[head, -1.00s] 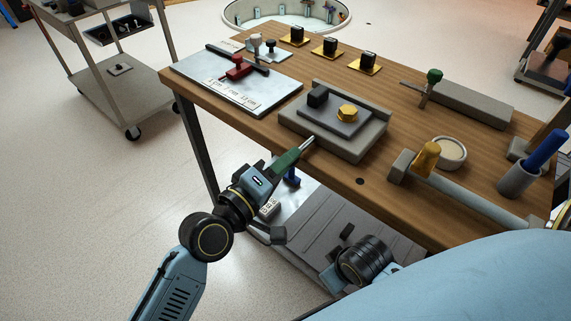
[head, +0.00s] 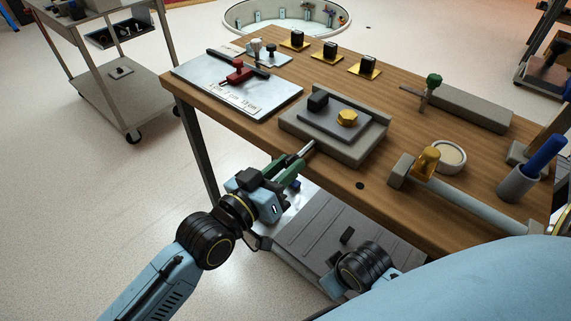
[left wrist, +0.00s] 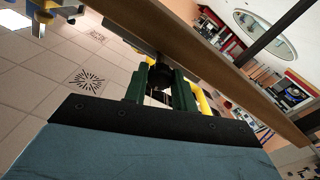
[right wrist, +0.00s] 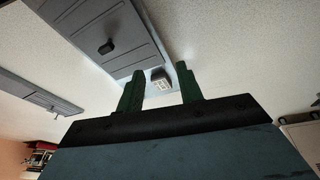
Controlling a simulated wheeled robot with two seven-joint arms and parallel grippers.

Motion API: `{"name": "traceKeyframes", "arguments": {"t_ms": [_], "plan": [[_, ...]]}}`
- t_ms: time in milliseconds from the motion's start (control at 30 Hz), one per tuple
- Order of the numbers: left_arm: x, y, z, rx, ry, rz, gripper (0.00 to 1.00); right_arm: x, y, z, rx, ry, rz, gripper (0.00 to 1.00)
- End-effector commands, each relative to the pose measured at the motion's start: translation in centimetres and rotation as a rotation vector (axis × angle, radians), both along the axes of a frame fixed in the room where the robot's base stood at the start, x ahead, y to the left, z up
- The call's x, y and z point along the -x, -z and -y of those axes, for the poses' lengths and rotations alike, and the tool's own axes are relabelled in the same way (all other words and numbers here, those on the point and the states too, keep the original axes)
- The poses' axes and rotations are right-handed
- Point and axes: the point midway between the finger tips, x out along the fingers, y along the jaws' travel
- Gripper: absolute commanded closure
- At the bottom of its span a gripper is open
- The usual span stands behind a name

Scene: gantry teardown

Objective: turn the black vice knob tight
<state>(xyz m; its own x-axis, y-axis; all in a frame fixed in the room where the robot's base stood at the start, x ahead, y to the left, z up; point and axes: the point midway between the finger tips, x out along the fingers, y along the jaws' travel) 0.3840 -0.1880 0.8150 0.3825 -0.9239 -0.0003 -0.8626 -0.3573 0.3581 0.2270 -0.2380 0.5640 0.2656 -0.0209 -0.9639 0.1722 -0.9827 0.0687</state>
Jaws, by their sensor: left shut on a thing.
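The grey vice (head: 340,146) sits near the front edge of the wooden table, with a black block (head: 317,100) and a yellow hex nut (head: 347,118) on it. Its metal screw rod (head: 308,148) sticks out toward my left gripper (head: 291,170). The left gripper's green fingers are shut on the black knob (left wrist: 160,84), which shows between them in the left wrist view. In the head view the fingers mostly hide the knob. My right gripper (right wrist: 160,86) is open and empty, low in front of the table; its fingertips are not clear in the head view.
The table edge (head: 374,200) runs close by my left gripper. A plate with a red clamp (head: 238,74) lies at the left. A grey clamp bar with a yellow handle (head: 427,160), a round dish (head: 450,153) and a blue-handled tool (head: 544,153) stand at the right.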

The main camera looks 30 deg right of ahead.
Motion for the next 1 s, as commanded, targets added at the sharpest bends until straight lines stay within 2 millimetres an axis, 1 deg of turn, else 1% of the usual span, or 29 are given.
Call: {"name": "traceKeyframes", "arguments": {"t_ms": [100, 300, 800, 833, 967, 1000], "plan": [[0.0, 0.0, 0.0, -0.021, 0.000, 0.049, 0.96, -0.3, 0.3, 0.4, 0.009, -0.003, 0.002, 0.64], [-0.1, -0.1, 0.0, -0.040, 0.000, 0.098, 0.96, -0.2, 0.9, 0.7, 0.013, -0.002, -0.001, 0.64], [-0.1, -0.1, 0.0, -0.046, 0.000, 0.114, 0.96, 0.0, 1.3, 0.7, 0.014, -0.001, -0.010, 0.64], [0.0, -0.1, 0.0, -0.046, 0.000, 0.114, 0.71, 0.0, 1.3, 0.7, 0.014, 0.000, -0.010, 0.64], [0.0, 0.0, 0.0, -0.046, 0.000, 0.113, 0.54, 0.0, 1.2, 0.7, 0.013, 0.000, -0.009, 0.64], [0.0, 0.0, 0.0, -0.046, 0.000, 0.113, 0.52, 0.0, 1.2, 0.7, 0.012, 0.000, -0.009, 0.64]]}}
